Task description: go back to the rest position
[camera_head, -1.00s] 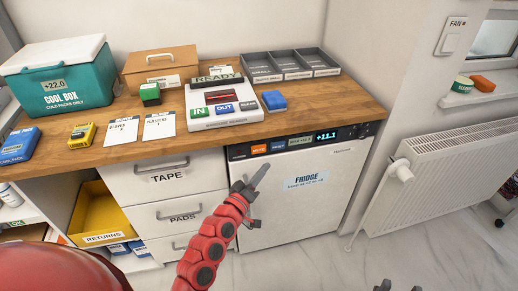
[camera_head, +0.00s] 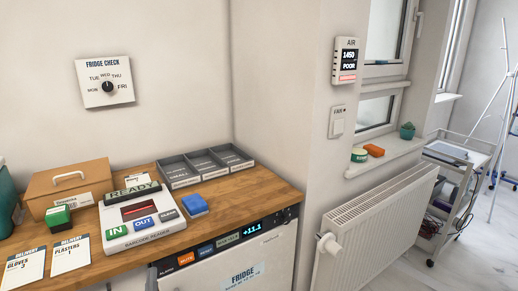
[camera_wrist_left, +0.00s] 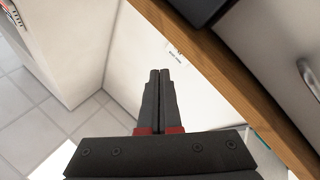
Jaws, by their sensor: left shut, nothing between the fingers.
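My left gripper (camera_wrist_left: 160,75) shows in the left wrist view, its two dark fingers together and nothing between them. It points toward a white panel below a wooden edge and appears apart from both. In the head view neither gripper nor any arm is in the picture. My right gripper is hidden from both views.
The wooden counter (camera_head: 255,197) carries a barcode reader (camera_head: 142,232), a cardboard box (camera_head: 80,190) and grey trays (camera_head: 205,165). The fridge (camera_head: 215,275) is below, with a radiator (camera_head: 375,225) to the right. A wooden edge (camera_wrist_left: 225,80) crosses close beside the left gripper.

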